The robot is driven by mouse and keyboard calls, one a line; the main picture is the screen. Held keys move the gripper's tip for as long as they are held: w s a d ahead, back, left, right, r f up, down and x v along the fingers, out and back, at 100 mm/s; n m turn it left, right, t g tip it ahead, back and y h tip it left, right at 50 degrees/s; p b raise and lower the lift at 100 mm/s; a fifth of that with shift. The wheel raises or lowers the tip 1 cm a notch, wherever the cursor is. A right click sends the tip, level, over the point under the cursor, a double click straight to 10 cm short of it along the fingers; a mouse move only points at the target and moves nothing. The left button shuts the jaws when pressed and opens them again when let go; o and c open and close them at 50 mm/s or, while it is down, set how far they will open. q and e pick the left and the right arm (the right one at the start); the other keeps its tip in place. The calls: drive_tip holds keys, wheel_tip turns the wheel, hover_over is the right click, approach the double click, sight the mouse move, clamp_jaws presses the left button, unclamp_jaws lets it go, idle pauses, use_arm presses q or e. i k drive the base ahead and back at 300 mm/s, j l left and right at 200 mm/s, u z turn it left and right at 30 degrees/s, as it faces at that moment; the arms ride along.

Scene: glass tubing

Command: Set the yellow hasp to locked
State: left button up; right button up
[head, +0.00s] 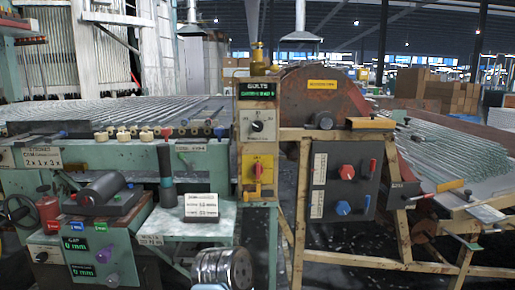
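A darker yellow piece (256,192) shows at the plate's lower edge. Neither of my grippers can be made out in the head view, so I cannot see either one near the hasp.
A ribbed metal cylinder (222,268) stands at bottom centre, below the hasp; I cannot tell whether it is mine. A dark box (342,182) with red and blue knobs is to the right. A green bench (200,228) with a white sign is to the left.

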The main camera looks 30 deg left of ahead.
sight(246, 194)
drive_tip(key=i+l+u, duration=0.1)
drive_tip(key=l+u, duration=0.45)
drive_tip(key=u, duration=0.2)
drive_tip(key=l+u, duration=0.35)
